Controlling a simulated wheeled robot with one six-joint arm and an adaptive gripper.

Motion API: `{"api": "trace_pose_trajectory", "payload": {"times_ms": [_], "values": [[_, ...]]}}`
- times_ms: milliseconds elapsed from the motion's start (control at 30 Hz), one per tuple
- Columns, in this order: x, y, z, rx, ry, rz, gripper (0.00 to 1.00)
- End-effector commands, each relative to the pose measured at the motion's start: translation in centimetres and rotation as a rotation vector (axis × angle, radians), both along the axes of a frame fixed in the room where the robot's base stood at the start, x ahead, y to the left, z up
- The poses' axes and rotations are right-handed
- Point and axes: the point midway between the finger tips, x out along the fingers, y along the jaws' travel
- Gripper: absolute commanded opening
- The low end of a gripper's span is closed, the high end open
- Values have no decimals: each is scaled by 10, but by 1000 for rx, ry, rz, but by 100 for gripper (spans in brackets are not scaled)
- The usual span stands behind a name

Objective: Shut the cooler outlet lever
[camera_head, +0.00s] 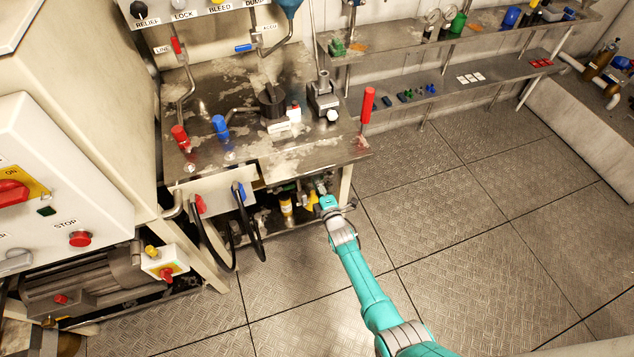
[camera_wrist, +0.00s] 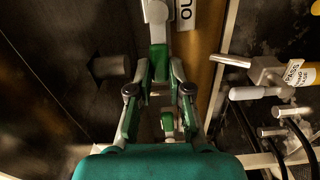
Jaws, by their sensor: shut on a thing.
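The cooler outlet lever (camera_wrist: 158,58) shows in the wrist view as a green handle below a pale metal body, beside a white label (camera_wrist: 186,14) reading "OU", partly cut off. My gripper (camera_wrist: 160,78) has its fingers on both sides of the green handle and is shut on it. In the head view my gripper (camera_head: 328,203) is low under the front right edge of the metal bench. The lever cannot be made out clearly there. Whether the lever stands open or shut is hard to tell.
The metal bench (camera_head: 240,160) is above and behind my gripper. Black hoses (camera_head: 255,225) and a yellow-banded part (camera_head: 286,206) are to its left. A white-handled valve (camera_wrist: 250,92) is right in the wrist view. The floor (camera_head: 470,220) at right is clear.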

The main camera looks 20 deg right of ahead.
Motion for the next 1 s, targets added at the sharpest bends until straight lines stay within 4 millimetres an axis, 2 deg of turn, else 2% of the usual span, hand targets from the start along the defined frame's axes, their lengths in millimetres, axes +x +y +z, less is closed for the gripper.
{"api": "trace_pose_trajectory", "payload": {"times_ms": [600, 633, 700, 733, 1000], "values": [[0, 1, -3, -42, 2, 1, 0], [0, 1, -3, -42, 3, 1, 23], [0, 0, -3, -42, 2, 1, 41], [0, 0, -3, -42, 2, 1, 44], [0, 0, -3, -41, 1, 0, 44]]}}
